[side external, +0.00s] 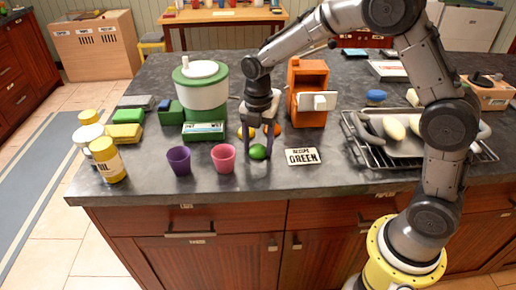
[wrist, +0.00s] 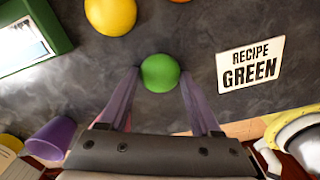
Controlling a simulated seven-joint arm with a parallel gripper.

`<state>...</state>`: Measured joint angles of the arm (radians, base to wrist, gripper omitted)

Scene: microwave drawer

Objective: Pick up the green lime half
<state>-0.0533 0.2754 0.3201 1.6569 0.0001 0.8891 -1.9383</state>
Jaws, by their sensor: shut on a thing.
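The green lime half (side external: 258,152) is near the front edge of the dark countertop, just right of the pink cup. In the wrist view the lime half (wrist: 160,73) shows as a round green shape between my two finger tips. My gripper (side external: 258,154) points down over it, with a finger on each side. In the wrist view my gripper (wrist: 160,80) is shut on the lime half. I cannot tell whether the lime touches the counter or is slightly raised.
A pink cup (side external: 224,158) and a purple cup (side external: 179,160) stand left of my gripper. A "RECIPE GREEN" card (side external: 302,156) lies right. Yellow and orange fruit (wrist: 110,14) sit behind the lime. A green-and-white appliance (side external: 202,92), an orange appliance (side external: 308,75) and a rack (side external: 352,122) stand around.

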